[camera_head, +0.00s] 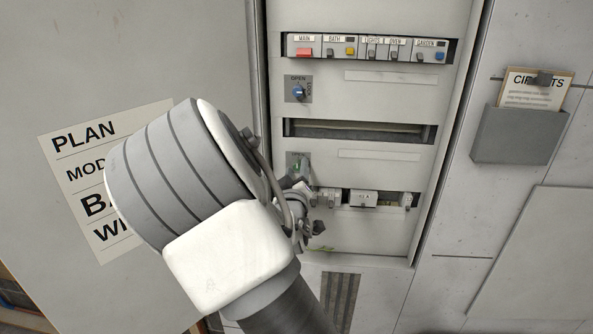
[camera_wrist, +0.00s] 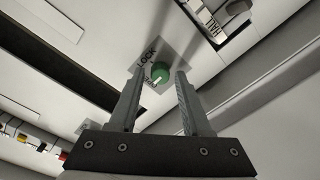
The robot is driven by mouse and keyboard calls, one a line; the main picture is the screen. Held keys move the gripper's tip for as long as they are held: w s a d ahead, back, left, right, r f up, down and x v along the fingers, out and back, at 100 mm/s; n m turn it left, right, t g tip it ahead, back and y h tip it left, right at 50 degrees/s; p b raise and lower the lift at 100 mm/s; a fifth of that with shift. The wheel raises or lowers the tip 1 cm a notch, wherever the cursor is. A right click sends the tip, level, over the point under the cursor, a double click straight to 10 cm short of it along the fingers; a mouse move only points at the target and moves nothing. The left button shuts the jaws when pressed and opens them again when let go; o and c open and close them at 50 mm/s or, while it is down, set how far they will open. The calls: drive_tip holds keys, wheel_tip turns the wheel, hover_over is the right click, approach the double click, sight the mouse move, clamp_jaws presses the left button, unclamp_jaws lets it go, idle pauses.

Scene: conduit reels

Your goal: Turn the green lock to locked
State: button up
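The green lock (camera_wrist: 161,72) is a round knob on a grey plate with a LOCK label in the wrist view. Its white pointer mark points down and left, away from the LOCK word, toward a second label partly hidden by a finger. My gripper (camera_wrist: 161,76) is open, one finger on each side of the knob, with gaps showing beside it. I cannot tell how deep the fingertips reach. In the head view the lock's plate (camera_head: 296,158) shows only partly behind my arm, and my gripper's fingers are mostly hidden.
A blue OPEN/LOCK knob (camera_head: 298,92) sits higher on the panel. A row of labelled switches (camera_head: 370,49) is at the top. An empty slot (camera_head: 360,131) lies between. A grey card holder (camera_head: 520,135) hangs at right.

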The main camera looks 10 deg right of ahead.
clamp_jaws()
drive_tip(key=shift+f+b, duration=0.1)
drive_tip(key=shift+b, duration=0.25)
drive_tip(key=m+b, duration=0.1)
drive_tip(key=b, duration=0.1)
drive_tip(key=m+b, duration=0.2)
drive_tip(key=b, duration=0.1)
drive_tip(key=shift+f+m, duration=0.2)
drive_tip(key=shift+m, duration=0.1)
drive_tip(key=m+b, duration=0.5)
drive_tip(key=b, duration=0.2)
drive_tip(key=shift+d+m, duration=0.1)
drive_tip(key=shift+m, duration=0.2)
drive_tip(key=m+b, duration=0.4)
drive_tip(key=b, duration=0.2)
drive_tip(key=shift+m, duration=0.4)
drive_tip(key=m+b, duration=0.4)
drive_tip(key=shift+r+h, duration=0.2)
drive_tip(key=shift+h, duration=0.1)
drive_tip(key=shift+r+m+b, duration=0.1)
drive_tip(key=shift+m+b, duration=0.25)
drive_tip(key=shift+m, duration=0.05)
